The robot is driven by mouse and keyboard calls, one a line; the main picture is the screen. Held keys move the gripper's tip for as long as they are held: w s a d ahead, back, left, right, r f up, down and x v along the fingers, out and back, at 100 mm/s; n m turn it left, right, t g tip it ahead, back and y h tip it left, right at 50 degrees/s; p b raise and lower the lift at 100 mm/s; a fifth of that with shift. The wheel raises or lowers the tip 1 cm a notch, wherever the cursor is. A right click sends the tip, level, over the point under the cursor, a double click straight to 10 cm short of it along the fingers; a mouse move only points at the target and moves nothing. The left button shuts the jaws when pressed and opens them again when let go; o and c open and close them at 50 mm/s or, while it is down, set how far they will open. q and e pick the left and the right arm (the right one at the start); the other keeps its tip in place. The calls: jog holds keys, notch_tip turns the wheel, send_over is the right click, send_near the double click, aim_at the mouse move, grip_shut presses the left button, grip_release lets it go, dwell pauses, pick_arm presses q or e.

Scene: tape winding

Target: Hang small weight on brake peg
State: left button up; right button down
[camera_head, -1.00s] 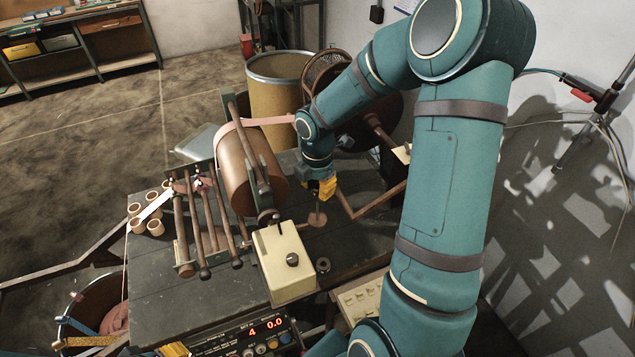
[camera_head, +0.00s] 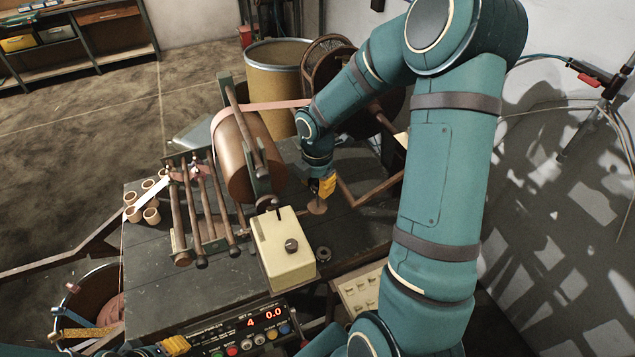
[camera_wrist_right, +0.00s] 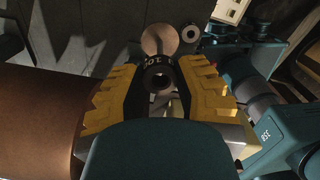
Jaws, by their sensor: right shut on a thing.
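My right gripper (camera_head: 325,188) points down above the table, just over a flat tan disc (camera_head: 317,207). A brown angled bar (camera_head: 370,195) runs to the right of the gripper; I cannot make out which part is the brake peg. My left gripper (camera_head: 175,345) shows only partly at the bottom edge, its opening unclear.
A second dark ring (camera_head: 323,254) lies on the table (camera_head: 160,270) beside a cream box (camera_head: 285,262) with a knob. The brown roller (camera_head: 240,160) stands close left of my right gripper. A tan drum (camera_head: 275,85) stands behind.

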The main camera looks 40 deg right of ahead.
jog(key=shift+f+b, duration=0.6)
jog(key=shift+f, duration=0.4)
jog(key=shift+f, duration=0.1)
jog(key=c, duration=0.7)
grip_release()
notch_tip(320, 180, up, 12)
jog(key=shift+r, duration=0.1)
